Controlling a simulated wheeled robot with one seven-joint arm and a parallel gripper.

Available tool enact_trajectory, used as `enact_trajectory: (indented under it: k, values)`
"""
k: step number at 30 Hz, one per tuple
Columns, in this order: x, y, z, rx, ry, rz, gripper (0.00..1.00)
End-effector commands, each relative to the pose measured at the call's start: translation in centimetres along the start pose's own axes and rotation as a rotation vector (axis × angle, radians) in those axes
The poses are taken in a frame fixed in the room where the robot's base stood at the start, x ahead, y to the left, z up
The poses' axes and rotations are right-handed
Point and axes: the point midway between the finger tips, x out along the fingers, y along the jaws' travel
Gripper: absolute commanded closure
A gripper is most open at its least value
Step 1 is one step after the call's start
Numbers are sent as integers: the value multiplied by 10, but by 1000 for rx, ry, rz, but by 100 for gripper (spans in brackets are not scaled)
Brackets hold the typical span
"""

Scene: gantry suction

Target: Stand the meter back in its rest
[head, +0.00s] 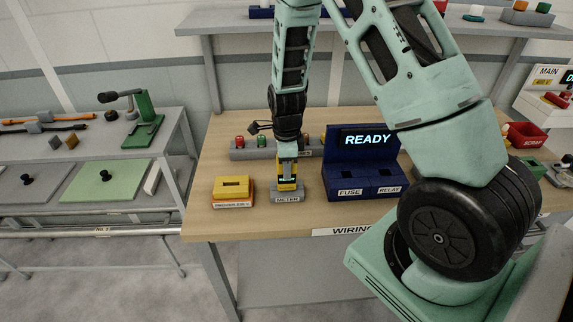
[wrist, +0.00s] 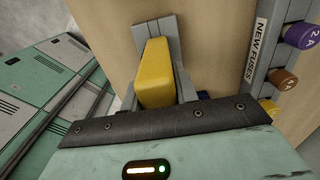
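The yellow meter (head: 287,186) is at the grey rest (head: 287,197) labelled METER, near the front of the wooden bench. In the wrist view the meter (wrist: 156,76) shows as a yellow block between my grey fingers. My gripper (head: 287,174) points down from above and is shut on the meter. The rest's grey plate (wrist: 152,30) shows beyond the meter in the wrist view. The meter looks upright and low at the rest. I cannot tell whether it is fully seated, as its lower end is hidden.
A yellow box on an orange base (head: 233,190) stands left of the rest. A blue fuse and relay fixture (head: 340,170) showing READY stands close on the right. A grey fuse rack (head: 243,154) lies behind. Bare wood (head: 275,222) lies in front.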

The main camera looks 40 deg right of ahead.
Motion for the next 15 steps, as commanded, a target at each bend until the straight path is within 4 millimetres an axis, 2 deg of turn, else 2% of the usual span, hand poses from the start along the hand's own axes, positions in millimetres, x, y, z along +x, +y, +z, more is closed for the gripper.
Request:
enact_trajectory:
  k: [1, 2, 3, 11, 15]
  values:
    - [-1, 0, 0, 0, 0, -1, 57]
    - [-1, 0, 0, 0, 0, -1, 49]
    - [-1, 0, 0, 0, 0, -1, 46]
    - [-1, 0, 0, 0, 0, 0, 46]
    - [-10, -1, 1, 0, -1, -2, 46]
